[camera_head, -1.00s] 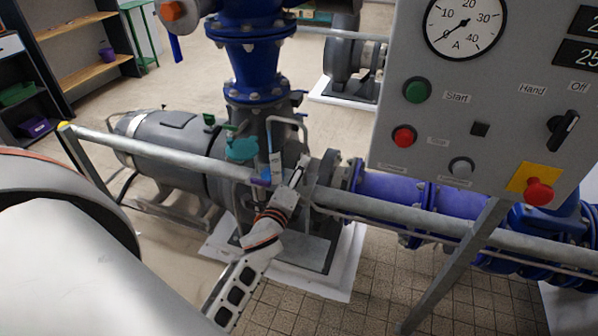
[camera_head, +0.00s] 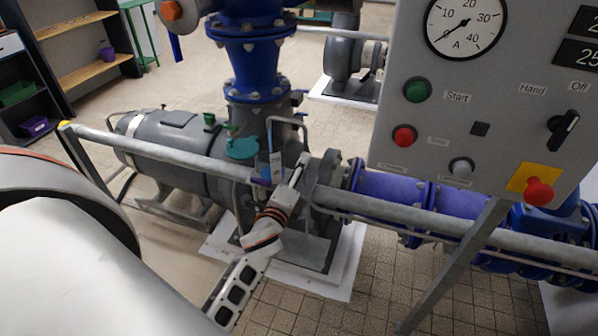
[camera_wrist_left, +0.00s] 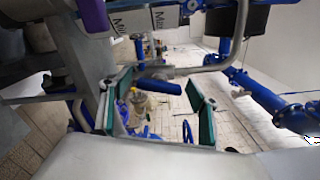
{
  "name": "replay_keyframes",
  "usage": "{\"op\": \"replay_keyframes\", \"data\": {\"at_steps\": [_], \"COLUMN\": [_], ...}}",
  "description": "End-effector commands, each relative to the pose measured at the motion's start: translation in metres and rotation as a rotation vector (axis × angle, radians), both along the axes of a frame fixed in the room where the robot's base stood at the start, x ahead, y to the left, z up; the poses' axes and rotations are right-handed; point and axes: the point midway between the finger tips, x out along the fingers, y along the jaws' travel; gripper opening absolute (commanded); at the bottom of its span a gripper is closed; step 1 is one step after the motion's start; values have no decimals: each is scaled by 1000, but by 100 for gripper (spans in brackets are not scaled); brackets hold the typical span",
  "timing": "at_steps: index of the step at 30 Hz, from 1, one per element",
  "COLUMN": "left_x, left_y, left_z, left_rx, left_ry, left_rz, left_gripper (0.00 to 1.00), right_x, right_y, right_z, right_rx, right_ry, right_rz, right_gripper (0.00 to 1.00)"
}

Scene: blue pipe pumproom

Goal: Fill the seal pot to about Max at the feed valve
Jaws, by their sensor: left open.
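The seal pot (camera_head: 270,168) is a small upright vessel beside the pump, behind the grey rail in the head view. Its Min and Max label (camera_wrist_left: 150,19) shows at the top of the left wrist view. The liquid level is too small to read. My left gripper (camera_head: 301,163) is beside the pot, at its right. In the left wrist view, my left gripper (camera_wrist_left: 158,98) is open, with green-lined fingers apart. A blue lever (camera_wrist_left: 160,83), which looks like the feed valve's handle, shows between the fingers; contact cannot be told. My right gripper is not in view.
A grey rail (camera_head: 400,221) crosses in front of the pump and the blue pipe (camera_head: 390,195). The control panel (camera_head: 480,110) stands close at the right. A bent grey pipe (camera_head: 303,122) rises by the pot.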

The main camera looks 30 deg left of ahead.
Motion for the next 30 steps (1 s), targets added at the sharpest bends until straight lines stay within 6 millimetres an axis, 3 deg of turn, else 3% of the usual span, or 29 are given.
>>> {"op": "replay_keyframes", "data": {"at_steps": [4, 16, 30], "left_x": [-10, -66, -73], "left_y": [-3, -16, -17], "left_z": [-1, -1, 0], "left_rx": [-1, -1, 0], "left_ry": [2, 1, 0], "left_rz": [0, 0, 0], "left_gripper": [61, 61, 61], "right_x": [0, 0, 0], "right_y": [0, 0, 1], "right_z": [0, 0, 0], "right_rx": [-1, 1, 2], "right_ry": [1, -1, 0], "right_rz": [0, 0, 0], "right_gripper": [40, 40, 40]}}
